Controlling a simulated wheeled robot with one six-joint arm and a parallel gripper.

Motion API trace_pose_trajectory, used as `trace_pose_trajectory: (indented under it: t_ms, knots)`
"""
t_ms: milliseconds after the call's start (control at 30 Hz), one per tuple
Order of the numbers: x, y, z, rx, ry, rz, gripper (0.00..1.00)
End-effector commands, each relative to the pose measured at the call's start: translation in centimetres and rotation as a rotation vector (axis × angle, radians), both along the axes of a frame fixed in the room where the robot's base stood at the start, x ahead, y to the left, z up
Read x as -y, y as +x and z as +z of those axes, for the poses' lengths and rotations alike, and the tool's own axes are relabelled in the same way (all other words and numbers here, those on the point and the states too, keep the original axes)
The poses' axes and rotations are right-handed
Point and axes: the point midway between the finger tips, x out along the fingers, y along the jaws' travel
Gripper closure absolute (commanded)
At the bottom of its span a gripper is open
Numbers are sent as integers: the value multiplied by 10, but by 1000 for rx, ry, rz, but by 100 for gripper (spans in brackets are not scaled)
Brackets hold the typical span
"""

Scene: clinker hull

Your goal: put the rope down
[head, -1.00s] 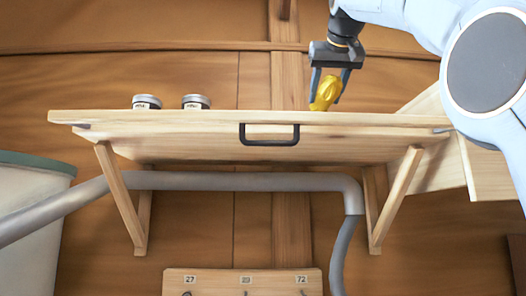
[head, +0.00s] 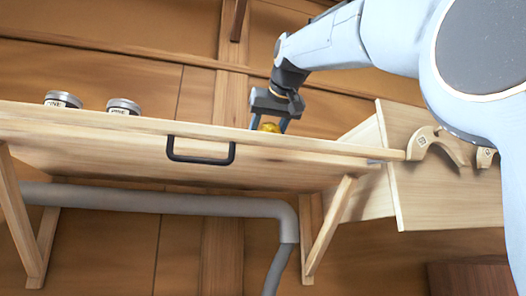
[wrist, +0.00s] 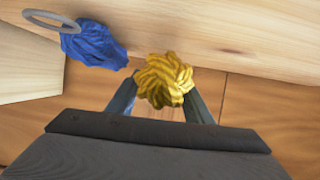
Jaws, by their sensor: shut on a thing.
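A yellow rope (wrist: 163,80), a twisted bundle, is between the fingers of my gripper (wrist: 160,100) in the wrist view. In the head view only the top of the yellow rope (head: 269,127) shows above the front edge of the wooden shelf (head: 110,140). My gripper (head: 268,122) is shut on it and sits low by the shelf, pointing down. The shelf's front edge hides the rope's lower part, so I cannot tell whether it touches the shelf top. A blue rope bundle (wrist: 95,45) lies on wood in the wrist view.
A grey ring (wrist: 52,21) lies by the blue bundle. Two labelled tins (head: 123,106) stand on the shelf's left part. A black handle (head: 201,158) is on the shelf front. A wooden box (head: 440,190) with curved wooden pieces (head: 437,145) is at right.

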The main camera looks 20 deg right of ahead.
Motion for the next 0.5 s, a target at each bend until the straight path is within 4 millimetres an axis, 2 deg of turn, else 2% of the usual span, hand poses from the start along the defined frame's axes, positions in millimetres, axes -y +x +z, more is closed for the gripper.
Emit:
trace_pose_trajectory:
  t_ms: [300, 500]
  knots:
    - [0, -1, -29, 0, 0, 0, 86]
    - [0, 0, -34, 2, 0, 0, 86]
